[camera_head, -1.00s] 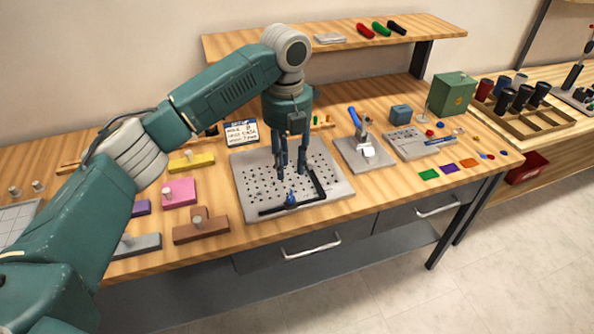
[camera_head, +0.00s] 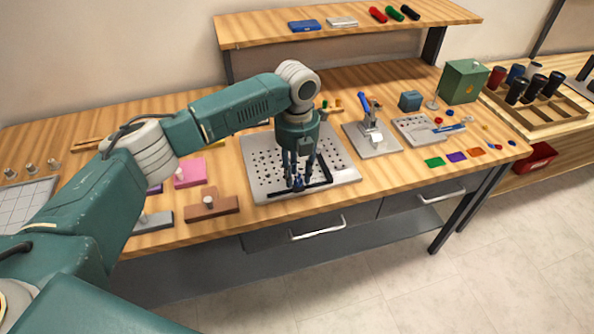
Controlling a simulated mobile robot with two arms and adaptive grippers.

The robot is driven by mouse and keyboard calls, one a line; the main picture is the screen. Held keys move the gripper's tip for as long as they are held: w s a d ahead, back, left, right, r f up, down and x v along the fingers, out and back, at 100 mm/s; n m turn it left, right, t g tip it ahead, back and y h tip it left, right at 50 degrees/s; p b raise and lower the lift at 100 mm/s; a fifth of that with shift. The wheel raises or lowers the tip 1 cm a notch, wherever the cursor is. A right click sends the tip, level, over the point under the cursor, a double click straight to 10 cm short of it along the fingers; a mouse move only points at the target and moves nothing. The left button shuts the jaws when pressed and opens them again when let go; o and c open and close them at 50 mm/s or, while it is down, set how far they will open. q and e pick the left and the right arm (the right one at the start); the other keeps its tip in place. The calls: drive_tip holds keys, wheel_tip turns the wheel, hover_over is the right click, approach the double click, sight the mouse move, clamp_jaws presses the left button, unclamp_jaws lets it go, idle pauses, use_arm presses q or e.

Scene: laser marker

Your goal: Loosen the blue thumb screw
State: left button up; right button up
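The small blue thumb screw (camera_head: 298,184) sits at the corner of a black L-shaped bracket (camera_head: 329,175) on a light grey perforated plate (camera_head: 262,180). My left gripper (camera_head: 299,181) points straight down over that corner. Its dark fingers are low, close around or beside the screw, and look parted. They partly hide the screw, and I cannot tell whether they touch it. My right gripper is not in view.
A grey base with a blue-handled lever (camera_head: 372,138) stands right of the plate. Pink (camera_head: 190,173) and brown (camera_head: 211,207) blocks with knobs lie to the left. A shelf (camera_head: 350,28) runs along the back.

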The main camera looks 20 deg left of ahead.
use_arm(q)
clamp_jaws()
drive_tip(key=shift+r+p, duration=0.1)
drive_tip(key=shift+p, duration=0.25)
drive_tip(key=shift+n+p, duration=0.6)
drive_tip(key=shift+n, duration=0.1)
drive_tip(key=n+p, duration=0.4)
drive_tip(key=shift+r, duration=0.15)
drive_tip(key=n+p, duration=0.4)
drive_tip(key=n, duration=0.2)
drive_tip(key=shift+s+d+n+p, duration=0.1)
drive_tip(key=shift+d+n+p, duration=0.05)
drive_tip(key=shift+n+p, duration=0.2)
drive_tip(key=n+p, duration=0.2)
drive_tip(key=n, duration=0.1)
drive_tip(key=shift+n, duration=0.35)
drive_tip(key=n+p, duration=0.1)
drive_tip(key=n, duration=0.1)
drive_tip(key=shift+n, duration=0.3)
drive_tip(key=n, duration=0.2)
drive_tip(key=shift+d+n+p, duration=0.1)
drive_tip(key=shift+n+p, duration=0.2)
drive_tip(key=shift+n, duration=1.4)
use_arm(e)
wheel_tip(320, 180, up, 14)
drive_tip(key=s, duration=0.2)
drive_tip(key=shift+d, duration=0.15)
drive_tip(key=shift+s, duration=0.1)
